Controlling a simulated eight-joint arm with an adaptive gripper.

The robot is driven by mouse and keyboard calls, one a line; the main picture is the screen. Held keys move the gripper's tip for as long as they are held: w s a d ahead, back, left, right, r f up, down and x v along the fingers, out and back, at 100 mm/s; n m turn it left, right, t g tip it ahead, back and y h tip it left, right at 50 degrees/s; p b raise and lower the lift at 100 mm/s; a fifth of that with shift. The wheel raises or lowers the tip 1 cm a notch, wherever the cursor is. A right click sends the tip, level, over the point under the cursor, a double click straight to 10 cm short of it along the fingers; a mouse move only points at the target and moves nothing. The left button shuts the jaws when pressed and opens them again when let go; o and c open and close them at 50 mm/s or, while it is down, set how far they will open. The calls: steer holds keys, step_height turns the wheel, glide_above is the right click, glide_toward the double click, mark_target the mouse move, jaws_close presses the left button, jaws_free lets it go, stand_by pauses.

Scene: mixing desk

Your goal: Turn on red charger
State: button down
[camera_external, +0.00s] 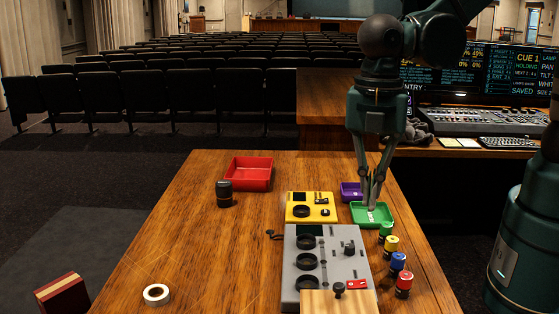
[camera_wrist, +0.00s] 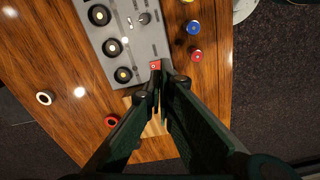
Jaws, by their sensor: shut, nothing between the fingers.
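A small red block with a white mark (camera_external: 357,284) sits at the near right corner of the grey panel (camera_external: 330,235); I take it to be the red charger. In the wrist view the red block (camera_wrist: 155,65) shows just beyond my fingertips. My gripper (camera_external: 371,206) points down, shut and empty. In the outside view its tips overlap the green tray (camera_external: 388,215); their height is hard to tell. In the wrist view my gripper (camera_wrist: 161,74) partly covers the near end of the panel (camera_wrist: 120,45). Whether the charger is on cannot be made out.
Green, yellow, blue and red-topped cylinders (camera_external: 403,286) stand along the panel's right. A yellow device (camera_external: 311,207), purple tray (camera_external: 351,191), red tray (camera_external: 248,173) and black cylinder (camera_external: 225,193) are farther back. A wooden block (camera_external: 325,303) lies in front. The table's left is mostly clear.

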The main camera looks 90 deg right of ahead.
mark_target(366, 282)
steer(key=shift+w+a+f+n+g+p, duration=0.25)
steer(key=shift+a+f+n+p, duration=0.2)
steer(key=shift+a, duration=0.2)
steer(key=shift+w+a+f+n+g+p, duration=0.25)
steer(key=shift+a+f+n, duration=0.1)
steer(key=shift+a+n, duration=0.25)
steer(key=shift+w+a+f+n+g+p, duration=0.2)
steer(key=shift+w+a+f+n+p, duration=0.1)
steer(key=shift+a+f+n, duration=0.25)
steer(key=shift+a+r, duration=0.1)
steer(key=shift+s+f+b, duration=0.2)
steer(key=shift+s+f, duration=0.1)
steer(key=shift+f, duration=2)
steer(key=shift+s+f+b, duration=0.25)
steer(key=shift+s+f, duration=0.05)
steer(key=shift+f, duration=2.05)
steer(key=shift+s+f+b, duration=0.2)
steer(key=shift+s+f, duration=0.1)
steer(key=shift+f, duration=2)
steer(key=shift+f, duration=0.1)
